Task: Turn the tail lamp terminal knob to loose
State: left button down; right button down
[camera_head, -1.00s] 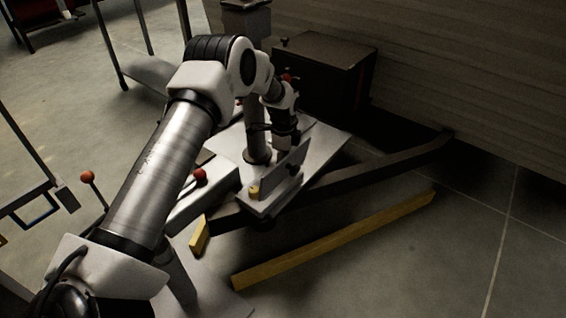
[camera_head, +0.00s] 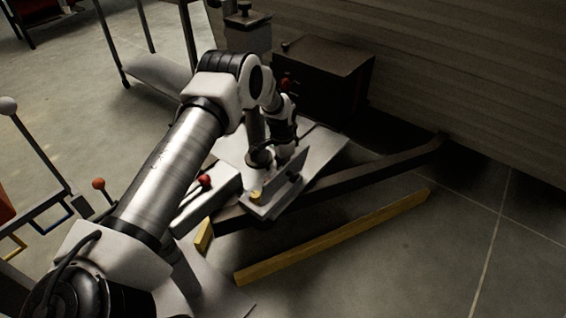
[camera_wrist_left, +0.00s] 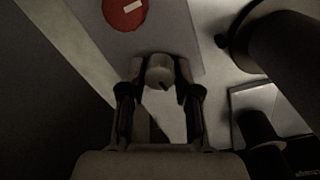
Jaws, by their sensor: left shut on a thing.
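In the left wrist view a small pale round knob (camera_wrist_left: 159,68) with a dark notch at its lower edge sits between the fingertips of my left gripper (camera_wrist_left: 160,82). The fingers are shut on its two sides. The knob stands in front of a grey plate (camera_wrist_left: 172,35); I cannot read any marking for its setting. A red disc (camera_wrist_left: 124,11) with a white mark lies on the plate beyond it. In the head view my left arm reaches from the lower left to the hitch area; its fingers and the held knob cannot be made out there. My right gripper is not in view.
A dark box (camera_head: 322,75) stands behind my wrist by the panelled wall. A brass-coloured peg (camera_head: 257,196) and an upright grey plate (camera_head: 289,176) stand near the hitch front. A dark frame beam (camera_head: 375,175) runs right. A yellow bar (camera_head: 335,238) lies on open floor.

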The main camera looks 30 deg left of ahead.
pick_arm(q)
jog(key=n+p, duration=0.2)
jog(key=n, duration=0.3)
jog(key=shift+r+n, duration=0.1)
jog(key=shift+n, duration=0.2)
jog(key=shift+n+p, duration=1.05)
jog(key=shift+n, duration=1.25)
jog(key=c, duration=0.8)
grip_release()
jog(key=r, duration=1.1)
jog(key=shift+s+a+r, duration=0.15)
jog(key=shift+a+r, duration=0.1)
jog(key=shift+r, duration=0.15)
